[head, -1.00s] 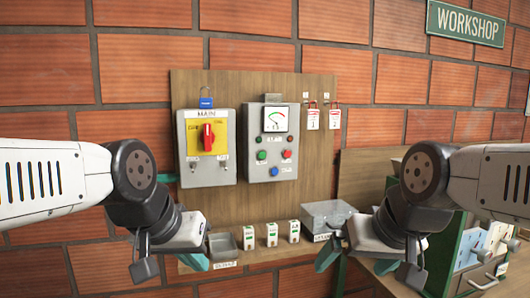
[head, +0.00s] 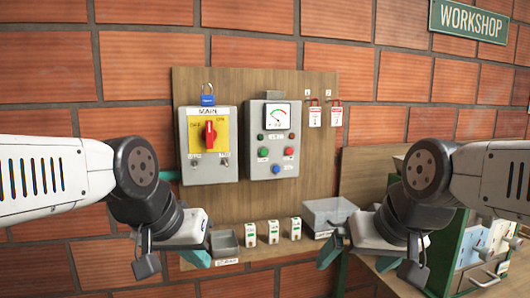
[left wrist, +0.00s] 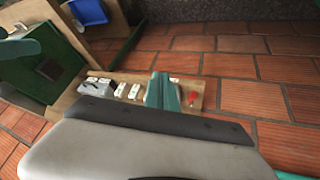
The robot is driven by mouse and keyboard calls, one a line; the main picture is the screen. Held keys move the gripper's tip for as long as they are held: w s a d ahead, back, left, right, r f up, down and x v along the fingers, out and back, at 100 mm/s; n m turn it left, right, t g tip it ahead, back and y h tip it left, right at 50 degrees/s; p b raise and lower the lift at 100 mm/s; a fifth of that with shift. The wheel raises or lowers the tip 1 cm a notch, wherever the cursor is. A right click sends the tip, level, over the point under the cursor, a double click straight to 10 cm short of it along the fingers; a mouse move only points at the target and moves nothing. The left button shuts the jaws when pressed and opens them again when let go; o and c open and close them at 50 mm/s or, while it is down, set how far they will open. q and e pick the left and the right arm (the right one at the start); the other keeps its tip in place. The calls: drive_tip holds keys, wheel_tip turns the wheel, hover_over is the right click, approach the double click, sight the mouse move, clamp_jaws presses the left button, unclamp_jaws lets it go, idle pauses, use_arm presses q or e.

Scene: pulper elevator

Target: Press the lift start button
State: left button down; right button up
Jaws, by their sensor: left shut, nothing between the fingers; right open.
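A grey control box (head: 272,140) with a dial gauge hangs on the wooden backboard. It has a green button (head: 263,152) at left, a red button (head: 289,150) at right and a blue button (head: 276,169) below; their labels are too small to read. My left gripper (head: 197,258) is low and left of the box, below the board's switch boxes, touching no button. It is shut and empty; its teal fingers also show in the left wrist view (left wrist: 163,90). My right gripper (head: 356,260) is open, low and to the right, near the shelf's right end.
A grey MAIN box (head: 209,168) with a red rotary switch and blue padlock (head: 207,100) hangs left. Red tagged padlocks (head: 314,115) hang right. A workbench stands at right.

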sight(264, 152)
use_arm(q)
drive_tip(key=shift+d, duration=0.1)
idle(0.3)
drive_tip(key=w+d+r+m, duration=0.3)
drive_tip(key=w+r, duration=0.3)
drive_tip(key=w, duration=0.3)
drive_tip(key=w+d+r+m, duration=0.2)
drive_tip(key=w+r+m, duration=0.3)
drive_tip(key=w+r, duration=0.2)
drive_tip(key=w+d+r+m, duration=0.3)
drive_tip(key=w+r, duration=0.4)
drive_tip(key=w, duration=0.5)
drive_tip(key=shift+d+r+m+t, duration=0.2)
drive_tip(key=shift+d+m+t, duration=0.15)
drive_tip(key=shift+m, duration=0.35)
drive_tip(key=w+f, duration=0.7)
drive_tip(key=w, duration=0.2)
drive_tip(key=shift+w+d+f, duration=0.25)
drive_tip(key=shift+d+f, duration=0.1)
drive_tip(key=shift+d, duration=0.05)
